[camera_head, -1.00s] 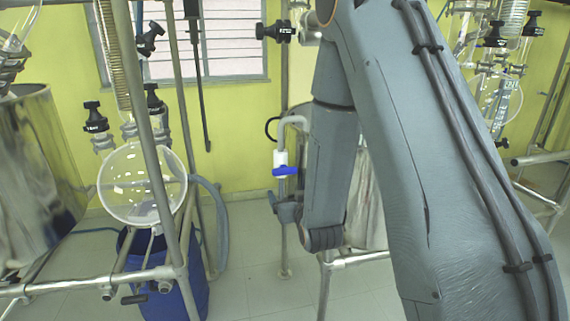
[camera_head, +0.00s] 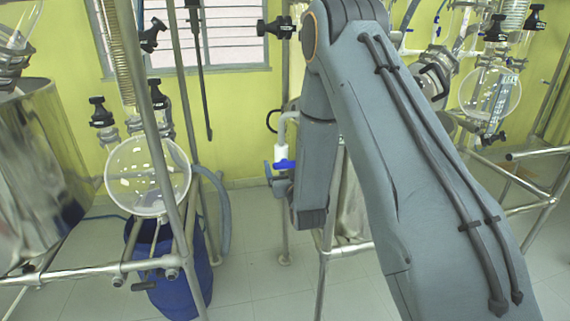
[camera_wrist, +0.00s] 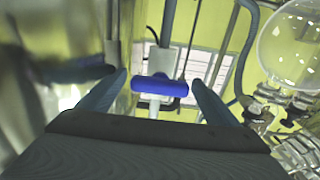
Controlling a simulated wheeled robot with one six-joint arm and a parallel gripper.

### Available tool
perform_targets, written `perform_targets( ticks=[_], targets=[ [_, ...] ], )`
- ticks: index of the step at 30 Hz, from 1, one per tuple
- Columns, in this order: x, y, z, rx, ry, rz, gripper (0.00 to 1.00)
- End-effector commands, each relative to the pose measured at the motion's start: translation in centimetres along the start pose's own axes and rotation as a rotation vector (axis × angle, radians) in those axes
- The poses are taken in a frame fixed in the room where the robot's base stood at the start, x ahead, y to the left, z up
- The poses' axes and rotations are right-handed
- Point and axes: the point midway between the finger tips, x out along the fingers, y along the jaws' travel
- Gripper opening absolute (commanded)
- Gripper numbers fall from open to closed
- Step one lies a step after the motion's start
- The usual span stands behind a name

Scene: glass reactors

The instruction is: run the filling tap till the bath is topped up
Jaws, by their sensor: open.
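The filling tap has a blue handle (camera_head: 284,164) on a white body (camera_head: 281,151), under a bent grey pipe, left of my arm in the head view. In the wrist view the blue handle (camera_wrist: 160,87) lies crosswise between my two fingertips, with visible space on both sides. My gripper (camera_wrist: 160,78) is open and empty. In the head view my gripper (camera_head: 278,182) is just below the handle and partly hidden by my arm. The shiny metal bath (camera_head: 352,205) stands behind my arm, mostly hidden. Its water level cannot be seen.
A round glass flask (camera_head: 147,177) hangs in a metal frame at left, above a blue drum (camera_head: 172,290). A large steel vessel (camera_head: 40,170) stands at far left. More glassware (camera_head: 490,92) is at right. Metal poles surround the tap.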

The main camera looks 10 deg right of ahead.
Motion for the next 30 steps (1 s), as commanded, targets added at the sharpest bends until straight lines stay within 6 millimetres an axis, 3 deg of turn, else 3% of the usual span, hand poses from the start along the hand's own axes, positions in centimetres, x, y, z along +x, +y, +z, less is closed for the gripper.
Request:
perform_targets(
  ticks=[8,15,30],
  targets=[
    [0.16,0.02,0.06,0.0,-0.001,0.0,0.84],
    [0.15,0.02,0.04,0.0,-0.001,0.0,0.44],
    [0.19,0.01,0.14,-0.131,0.0,0.0,0.43]
  ],
)
